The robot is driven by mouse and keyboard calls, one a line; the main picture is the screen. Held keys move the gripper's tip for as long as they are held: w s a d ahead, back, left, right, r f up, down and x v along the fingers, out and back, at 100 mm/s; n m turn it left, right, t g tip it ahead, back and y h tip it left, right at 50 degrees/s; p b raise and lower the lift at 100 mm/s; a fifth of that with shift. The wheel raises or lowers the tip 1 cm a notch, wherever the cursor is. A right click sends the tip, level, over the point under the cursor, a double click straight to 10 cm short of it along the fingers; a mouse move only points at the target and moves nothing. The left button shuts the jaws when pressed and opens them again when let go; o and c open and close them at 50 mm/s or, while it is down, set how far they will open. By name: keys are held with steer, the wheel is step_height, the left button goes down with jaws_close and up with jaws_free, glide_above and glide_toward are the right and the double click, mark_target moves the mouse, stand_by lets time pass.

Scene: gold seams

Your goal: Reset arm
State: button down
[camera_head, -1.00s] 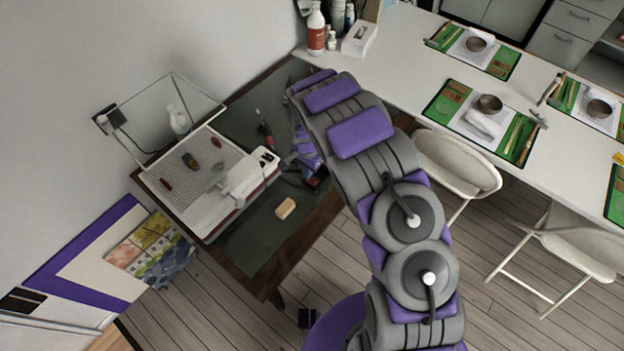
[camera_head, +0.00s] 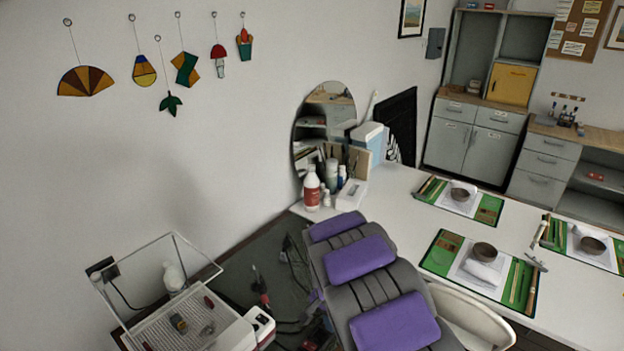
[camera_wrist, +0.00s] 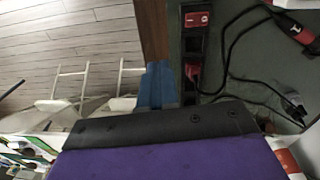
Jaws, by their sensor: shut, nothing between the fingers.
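My gripper (camera_wrist: 157,86) shows in the wrist view as blue fingers beyond a black and purple housing. The fingers are together with nothing between them. They point down over the wooden edge of the dark green work table (camera_wrist: 226,92), beside a black power strip (camera_wrist: 192,48). In the head view my purple and grey arm reaches over the same table (camera_head: 236,258) and hides most of the gripper.
A white grinder machine (camera_head: 235,334) with a grid tray stands left of my arm. Black cables (camera_wrist: 238,42) lie near the gripper. A white table (camera_head: 400,210) with green mats, bowls and a red-labelled bottle (camera_head: 312,190) is behind and right. White chairs (camera_head: 470,312) stand beside it.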

steer(key=s+d+r+n, duration=0.1)
steer(key=s+d+r, duration=0.3)
steer(key=s+r, duration=0.35)
steer(key=s+d+r+n, duration=0.1)
steer(key=s+d+r, duration=0.2)
steer(key=s+r, duration=0.45)
steer(key=s+d+r+n, duration=0.1)
steer(key=s+r+n, duration=0.1)
steer(key=s, duration=0.8)
steer(key=s+d+r+n+g, duration=0.1)
steer(key=s+r+n, duration=0.1)
steer(key=s, duration=0.9)
steer(key=shift+s+r+n+g+y, duration=0.3)
steer(key=shift+r+y, duration=0.1)
steer(key=shift+r, duration=0.45)
